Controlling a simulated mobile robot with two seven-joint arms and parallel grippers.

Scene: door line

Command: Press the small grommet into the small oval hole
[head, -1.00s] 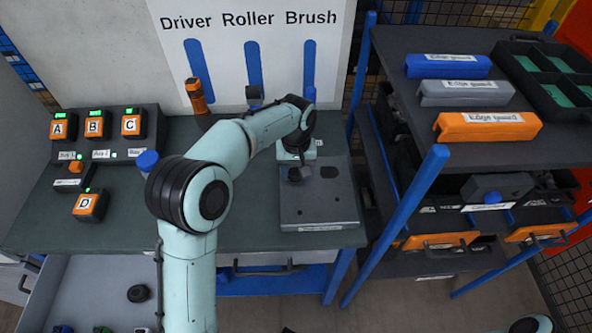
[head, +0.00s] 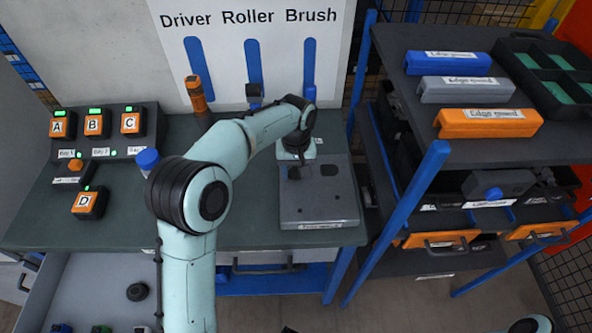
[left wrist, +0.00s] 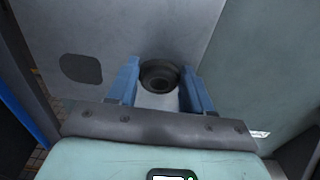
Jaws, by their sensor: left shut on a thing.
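My left gripper (head: 297,173) is over the back left of a grey panel (head: 316,199) on the bench. In the left wrist view its blue fingers (left wrist: 160,92) are shut on a dark, round, ring-like grommet (left wrist: 160,77). The grommet is at or just above the panel face; I cannot tell if it touches. Any hole under it is hidden. A dark rounded opening (left wrist: 81,69) shows to its left in the wrist view. In the head view, dark openings show at the panel's back right (head: 329,170) and front. My right gripper is not clearly in view.
Orange lettered boxes (head: 96,124) and a blue-capped post (head: 148,160) stand on the bench's left. A rack (head: 472,146) with blue, grey and orange edge guards stands right. The bench front is clear.

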